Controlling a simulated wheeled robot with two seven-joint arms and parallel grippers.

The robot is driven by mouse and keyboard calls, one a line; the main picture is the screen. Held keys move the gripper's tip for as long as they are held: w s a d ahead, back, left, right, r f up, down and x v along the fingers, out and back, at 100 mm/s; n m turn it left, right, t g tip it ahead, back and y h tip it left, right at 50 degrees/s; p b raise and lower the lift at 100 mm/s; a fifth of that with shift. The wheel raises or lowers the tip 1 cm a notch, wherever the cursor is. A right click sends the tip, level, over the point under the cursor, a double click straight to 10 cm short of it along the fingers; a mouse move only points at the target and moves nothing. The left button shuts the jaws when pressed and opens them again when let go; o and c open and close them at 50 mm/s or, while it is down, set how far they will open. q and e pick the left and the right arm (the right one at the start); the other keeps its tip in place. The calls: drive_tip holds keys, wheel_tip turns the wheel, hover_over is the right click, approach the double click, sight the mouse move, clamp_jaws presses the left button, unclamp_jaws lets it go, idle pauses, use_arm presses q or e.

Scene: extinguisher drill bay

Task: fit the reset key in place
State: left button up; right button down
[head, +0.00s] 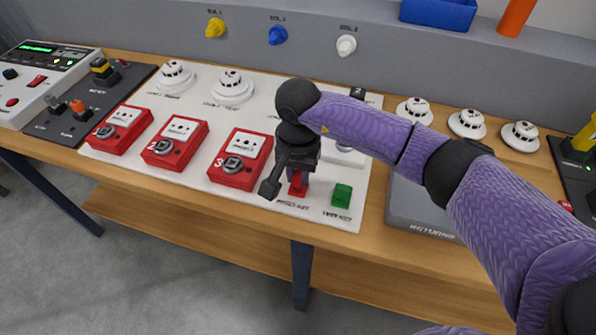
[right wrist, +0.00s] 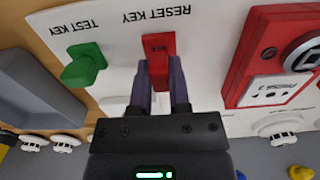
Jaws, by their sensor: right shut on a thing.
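The red reset key (head: 298,188) is at the front of the white board, beside its printed label. My right gripper (head: 297,168) is over it, pointing down, with its fingers shut on the key. In the right wrist view the red key (right wrist: 158,47) shows between and beyond the two fingertips (right wrist: 162,78), next to the words RESET KEY. I cannot tell whether its lower end is seated in the board or only resting on it. The green test key (head: 342,195) stands just to the right. My left gripper is not in view.
Three red call points (head: 240,160) stand left of the key, the nearest close to my gripper. A grey returns tray (head: 410,205) lies to the right. White detectors (head: 232,88) stand along the back. The table's front edge is close to the key.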

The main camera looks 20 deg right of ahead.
drive_tip(key=shift+f+b, duration=0.4)
drive_tip(key=shift+f, duration=0.1)
drive_tip(key=shift+c, duration=0.9)
unclamp_jaws()
drive_tip(key=shift+r, duration=0.1)
drive_tip(key=shift+r+p, duration=2.25)
drive_tip(key=shift+r, duration=1.3)
drive_tip(key=shift+f, duration=0.1)
